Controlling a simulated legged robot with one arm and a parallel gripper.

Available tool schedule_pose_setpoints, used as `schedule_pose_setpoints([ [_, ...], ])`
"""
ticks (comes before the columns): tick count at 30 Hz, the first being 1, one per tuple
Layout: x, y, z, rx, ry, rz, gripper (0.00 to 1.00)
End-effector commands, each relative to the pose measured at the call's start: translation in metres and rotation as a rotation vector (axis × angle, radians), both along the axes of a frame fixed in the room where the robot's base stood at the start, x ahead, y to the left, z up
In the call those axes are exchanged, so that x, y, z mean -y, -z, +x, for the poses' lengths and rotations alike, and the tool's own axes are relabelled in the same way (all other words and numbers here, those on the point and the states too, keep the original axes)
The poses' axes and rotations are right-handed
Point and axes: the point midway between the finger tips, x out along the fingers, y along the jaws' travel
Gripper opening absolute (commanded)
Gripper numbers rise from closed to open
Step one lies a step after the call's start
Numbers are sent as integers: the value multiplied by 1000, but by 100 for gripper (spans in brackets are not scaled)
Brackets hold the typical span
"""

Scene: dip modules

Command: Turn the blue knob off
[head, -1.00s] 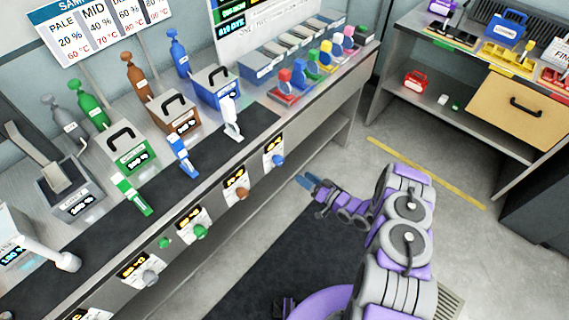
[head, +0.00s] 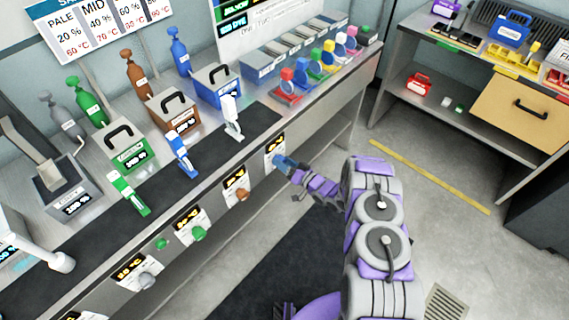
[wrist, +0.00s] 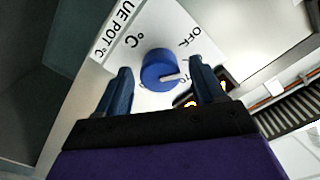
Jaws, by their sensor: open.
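The blue knob (wrist: 160,70) sits on a white label plate that reads "UE POT °C", with "OFF" printed at its upper right. My gripper (wrist: 162,82) is open, with one finger on each side of the knob in the wrist view. Whether the fingers touch it I cannot tell.
The bench front carries a brown knob (head: 243,194), a green knob (head: 199,233) and a grey knob (head: 147,279) to the left. The blue pot (head: 219,86) stands on the bench above. Open floor lies to the right, before a second bench with a cardboard-coloured drawer (head: 520,108).

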Motion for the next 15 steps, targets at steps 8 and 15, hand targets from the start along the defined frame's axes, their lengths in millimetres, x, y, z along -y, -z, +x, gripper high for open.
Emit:
schedule_pose_setpoints([
  [8,0,0,0,0,0,0,50],
  [15,0,0,0,0,1,0,27],
])
